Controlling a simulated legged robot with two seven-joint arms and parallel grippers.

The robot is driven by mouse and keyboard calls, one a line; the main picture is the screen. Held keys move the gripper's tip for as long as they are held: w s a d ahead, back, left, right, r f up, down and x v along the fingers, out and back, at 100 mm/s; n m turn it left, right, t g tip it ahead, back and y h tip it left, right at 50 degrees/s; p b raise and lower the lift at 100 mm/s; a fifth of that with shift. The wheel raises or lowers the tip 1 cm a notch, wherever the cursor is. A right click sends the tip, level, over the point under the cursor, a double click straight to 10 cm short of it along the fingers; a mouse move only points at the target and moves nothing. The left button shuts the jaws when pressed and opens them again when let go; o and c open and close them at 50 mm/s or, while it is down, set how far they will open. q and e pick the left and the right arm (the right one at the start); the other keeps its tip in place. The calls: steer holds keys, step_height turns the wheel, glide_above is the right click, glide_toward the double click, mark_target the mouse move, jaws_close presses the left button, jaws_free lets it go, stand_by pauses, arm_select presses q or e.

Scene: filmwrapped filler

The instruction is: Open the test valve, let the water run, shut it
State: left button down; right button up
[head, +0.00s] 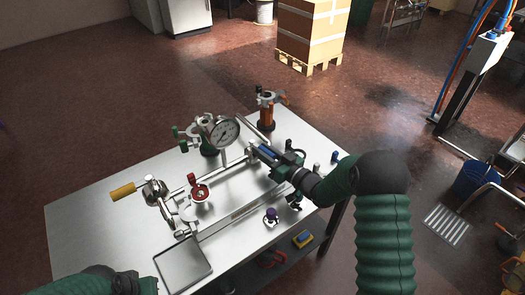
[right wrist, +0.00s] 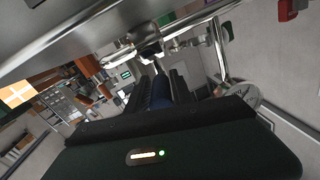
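My right gripper (head: 266,154) is at the right end of the steel pipe run on the table. A blue handle (head: 267,150) lies lengthwise between its fingers. In the right wrist view the blue handle (right wrist: 160,92) fills the gap between the dark fingers (right wrist: 161,88), so the gripper looks shut on it. The valve body there is mostly hidden by the gripper. A red-knobbed valve (head: 199,191), a yellow-handled valve (head: 150,188) and a round gauge (head: 224,132) stand along the pipes. My left forearm is at the lower left; its gripper is out of view.
The steel table (head: 90,215) has bare room at its left. A shallow tray (head: 184,266) sits at the front. A purple-capped part (head: 271,216) stands near my right arm, and an orange fitting (head: 266,112) stands at the back edge.

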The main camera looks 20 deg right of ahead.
arm_select(q)
steer(key=shift+d, duration=0.1)
arm_select(e)
steer(key=shift+o, duration=1.3)
steer(key=shift+d, duration=0.1)
